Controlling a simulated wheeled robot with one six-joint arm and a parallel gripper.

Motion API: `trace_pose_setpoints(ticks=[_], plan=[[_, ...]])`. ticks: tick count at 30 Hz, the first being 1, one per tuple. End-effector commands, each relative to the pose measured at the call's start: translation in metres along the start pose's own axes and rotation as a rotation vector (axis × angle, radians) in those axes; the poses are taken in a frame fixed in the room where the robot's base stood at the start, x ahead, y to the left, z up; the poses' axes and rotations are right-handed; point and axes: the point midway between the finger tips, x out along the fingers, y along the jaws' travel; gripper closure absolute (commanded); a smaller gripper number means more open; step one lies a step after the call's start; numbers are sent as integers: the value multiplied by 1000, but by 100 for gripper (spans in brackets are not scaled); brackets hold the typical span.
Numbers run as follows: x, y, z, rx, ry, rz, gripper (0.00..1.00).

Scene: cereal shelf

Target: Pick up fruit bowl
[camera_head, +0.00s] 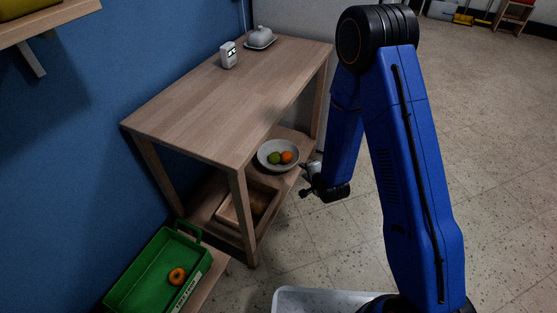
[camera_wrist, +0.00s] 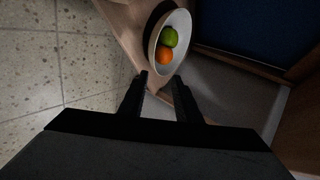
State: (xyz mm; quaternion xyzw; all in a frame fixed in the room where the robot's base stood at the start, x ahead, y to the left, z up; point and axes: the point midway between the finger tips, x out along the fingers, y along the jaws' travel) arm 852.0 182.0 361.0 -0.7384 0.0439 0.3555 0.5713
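The fruit bowl (camera_head: 264,160) is white and round, and it stands on the middle shelf of a wooden table (camera_head: 235,90), near the shelf's right end. It holds a green fruit (camera_head: 274,158) and an orange fruit (camera_head: 287,157). My gripper (camera_head: 305,183) is just to the right of the bowl in the head view. In the wrist view the bowl (camera_wrist: 183,51) lies just beyond the fingertips. My gripper (camera_wrist: 160,80) shows its two fingers spread apart with nothing between them. The bowl and the fingers look apart.
A wooden crate (camera_head: 228,210) sits on the lower shelf. A green bin (camera_head: 140,282) with an orange fruit (camera_head: 177,277) stands at lower left. A white box-shaped item (camera_head: 228,55) and a covered dish (camera_head: 261,37) are on the tabletop.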

Motion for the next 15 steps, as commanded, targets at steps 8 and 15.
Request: trace_pose_setpoints(ticks=[8, 15], plan=[[17, 31, 22, 87, -24, -38, 70], [39, 32, 25, 98, -26, -46, 70]])
